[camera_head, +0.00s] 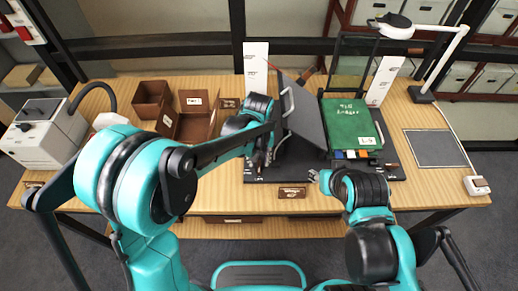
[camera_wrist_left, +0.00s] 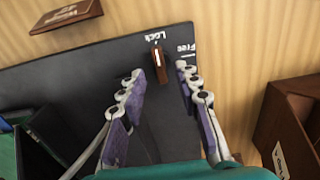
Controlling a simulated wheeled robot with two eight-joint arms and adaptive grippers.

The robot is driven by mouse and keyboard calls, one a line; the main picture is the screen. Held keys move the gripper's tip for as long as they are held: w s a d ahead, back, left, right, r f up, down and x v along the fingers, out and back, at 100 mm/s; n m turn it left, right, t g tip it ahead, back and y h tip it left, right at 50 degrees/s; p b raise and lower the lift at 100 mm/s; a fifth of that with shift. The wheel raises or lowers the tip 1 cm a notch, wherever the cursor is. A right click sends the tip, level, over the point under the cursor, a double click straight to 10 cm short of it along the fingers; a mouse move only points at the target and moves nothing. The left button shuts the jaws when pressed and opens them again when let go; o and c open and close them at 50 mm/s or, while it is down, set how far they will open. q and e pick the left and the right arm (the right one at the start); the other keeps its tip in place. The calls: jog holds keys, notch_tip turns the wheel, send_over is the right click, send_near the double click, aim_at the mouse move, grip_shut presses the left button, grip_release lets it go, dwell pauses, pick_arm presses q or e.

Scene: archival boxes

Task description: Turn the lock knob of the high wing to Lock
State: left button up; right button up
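The lock knob (camera_wrist_left: 160,63) is a small brown bar with a white mark, on a dark base plate (camera_wrist_left: 70,80). The words Lock and Free are printed just beyond it in the left wrist view. The knob's marked end lies nearest the word Lock. My left gripper (camera_wrist_left: 163,74) is open, with one finger on each side of the knob; I cannot tell whether either touches it. In the head view, my left gripper (camera_head: 264,160) is at the plate's left end, hiding the knob. The dark tilted wing (camera_head: 306,113) rises beside it. My right gripper (camera_head: 316,177) is near the plate's front edge, too small to read.
A green book (camera_head: 350,122) lies right of the wing. Brown boxes (camera_head: 193,125) stand left of my left gripper, and one shows at the right of the wrist view (camera_wrist_left: 292,125). A lamp (camera_head: 440,50) and grey mat (camera_head: 435,148) are at the right. The wooden table's front strip is mostly clear.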

aim_at(259, 166)
pick_arm(q)
notch_tip(259, 166, up, 9)
jog(key=shift+r, duration=0.15)
dwell(0.5)
jog(key=s+a+r+t, duration=0.1)
jog(key=s+a+t, duration=0.2)
jog(key=s+a, duration=0.3)
jog(key=s+a+r+t, duration=0.1)
jog(key=s+a+t, duration=0.3)
jog(key=a, duration=0.8)
jog(key=s, duration=0.2)
jog(key=shift+s+r, duration=0.3)
jog(key=shift+a, duration=0.1)
